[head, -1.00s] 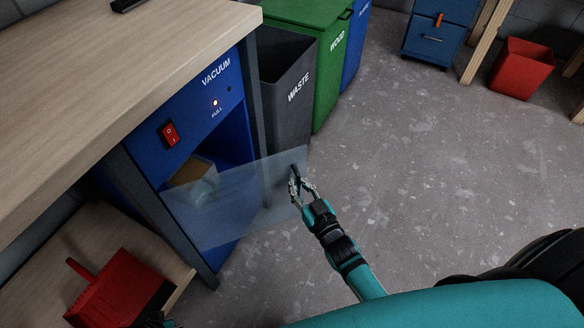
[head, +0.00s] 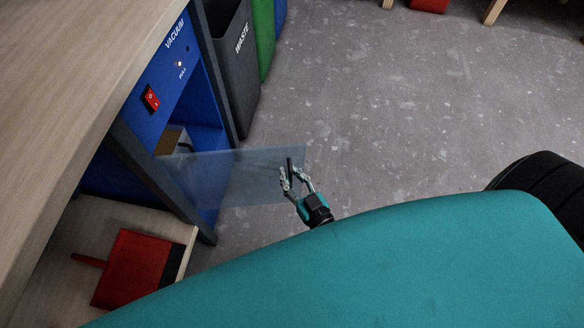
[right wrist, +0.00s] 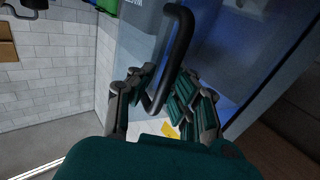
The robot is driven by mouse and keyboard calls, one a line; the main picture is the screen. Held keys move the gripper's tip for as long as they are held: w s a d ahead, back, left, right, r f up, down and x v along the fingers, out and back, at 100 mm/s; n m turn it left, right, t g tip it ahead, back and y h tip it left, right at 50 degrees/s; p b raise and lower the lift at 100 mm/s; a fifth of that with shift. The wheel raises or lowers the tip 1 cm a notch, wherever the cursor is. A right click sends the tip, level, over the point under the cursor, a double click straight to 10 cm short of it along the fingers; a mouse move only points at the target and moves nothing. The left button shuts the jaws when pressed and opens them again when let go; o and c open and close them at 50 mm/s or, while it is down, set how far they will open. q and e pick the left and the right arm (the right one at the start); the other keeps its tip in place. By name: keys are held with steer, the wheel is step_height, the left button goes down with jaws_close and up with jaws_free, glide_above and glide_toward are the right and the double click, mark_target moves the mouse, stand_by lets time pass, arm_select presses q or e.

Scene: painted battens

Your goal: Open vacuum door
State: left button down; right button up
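The vacuum cabinet (head: 140,125) is blue with a VACUUM label, a red switch (head: 150,98) and a small lit lamp marked FULL (head: 179,63). Its clear door (head: 245,175) stands open, sticking out to the right from the front. The black door handle (head: 290,165) is at the door's free edge; it also shows as a bent bar in the right wrist view (right wrist: 177,55). My right gripper (head: 296,174) has its fingers on both sides of the handle, closed on it. My left gripper is not in view.
Inside the cabinet is a brown box (head: 172,140), partly hidden. A grey waste bin (head: 232,60) and a green bin (head: 263,35) stand beyond the cabinet. A red dustpan (head: 132,265) lies on the low wooden shelf (head: 90,225).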

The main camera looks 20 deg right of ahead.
steer(key=o, duration=0.3)
steer(key=shift+w+d+f, duration=0.35)
steer(key=shift+w+d, duration=0.05)
steer(key=shift+w, duration=0.05)
steer(key=shift+s+a+r, duration=0.15)
steer(key=shift+a, duration=0.05)
steer(key=s, duration=0.4)
steer(key=s+d, duration=0.1)
steer(key=s, duration=0.6)
steer(key=shift+s+d, duration=0.3)
steer(key=shift+s, duration=0.05)
